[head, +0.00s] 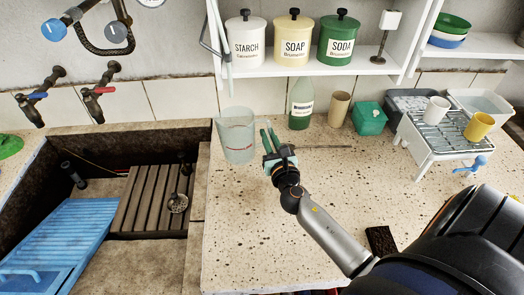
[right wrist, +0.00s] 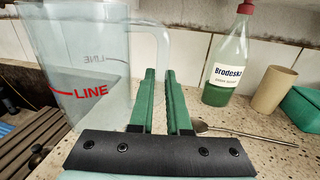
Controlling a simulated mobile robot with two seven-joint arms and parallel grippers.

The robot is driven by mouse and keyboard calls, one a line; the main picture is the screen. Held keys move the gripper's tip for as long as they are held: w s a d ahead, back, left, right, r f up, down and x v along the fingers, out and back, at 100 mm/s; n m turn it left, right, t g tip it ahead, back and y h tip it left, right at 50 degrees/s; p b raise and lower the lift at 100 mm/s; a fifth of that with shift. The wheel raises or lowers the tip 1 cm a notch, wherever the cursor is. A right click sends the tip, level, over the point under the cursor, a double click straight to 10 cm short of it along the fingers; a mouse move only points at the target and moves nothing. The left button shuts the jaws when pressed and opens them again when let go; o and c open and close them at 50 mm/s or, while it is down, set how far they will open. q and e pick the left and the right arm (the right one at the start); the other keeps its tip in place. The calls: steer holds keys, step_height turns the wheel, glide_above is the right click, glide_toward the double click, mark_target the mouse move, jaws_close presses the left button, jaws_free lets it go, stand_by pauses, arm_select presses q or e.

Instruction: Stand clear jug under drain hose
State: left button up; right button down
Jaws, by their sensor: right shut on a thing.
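The clear jug (head: 237,140) stands upright on the speckled stone counter, beside the trough's right edge. It also fills the left of the right wrist view (right wrist: 95,60), where a red LINE mark shows on its wall. My right gripper (head: 268,142) is at the jug's right side. Its green fingers (right wrist: 166,100) are shut on the jug's handle (right wrist: 161,45), which runs down between them. The handle's lower part is hidden by the fingers. A dark hose (head: 95,45) loops on the wall at upper left; I cannot tell whether it is the drain hose. My left gripper is out of view.
A white rack (head: 432,152) with two mugs stands further right. The trough (head: 194,185) lies left. The front counter is mostly clear, with a dark brush (head: 381,240).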

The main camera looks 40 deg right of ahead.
arm_select(q)
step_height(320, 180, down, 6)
steer(key=b, duration=0.4)
steer(key=shift+b, duration=0.35)
arm_select(e)
steer(key=shift+w+d+f, duration=0.2)
steer(key=shift+w+f, duration=0.4)
steer(key=shift+f, duration=0.75)
steer(key=shift+w+d+f, duration=0.15)
steer(key=shift+w+f, duration=0.5)
steer(key=shift+f, duration=0.7)
steer(key=shift+w+d+f, duration=0.2)
steer(key=shift+w+f, duration=0.4)
steer(key=shift+f, duration=0.75)
steer(key=shift+f, duration=0.1)
steer(key=c, duration=1.3)
jaws_free()
steer(key=shift+f, duration=0.15)
steer(key=shift+c, duration=0.2)
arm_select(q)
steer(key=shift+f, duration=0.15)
arm_select(e)
steer(key=o, duration=0.5)
steer(key=shift+c, duration=0.2)
steer(key=shift+r, duration=0.25)
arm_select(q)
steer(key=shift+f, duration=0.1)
arm_select(e)
steer(key=v, duration=1.2)
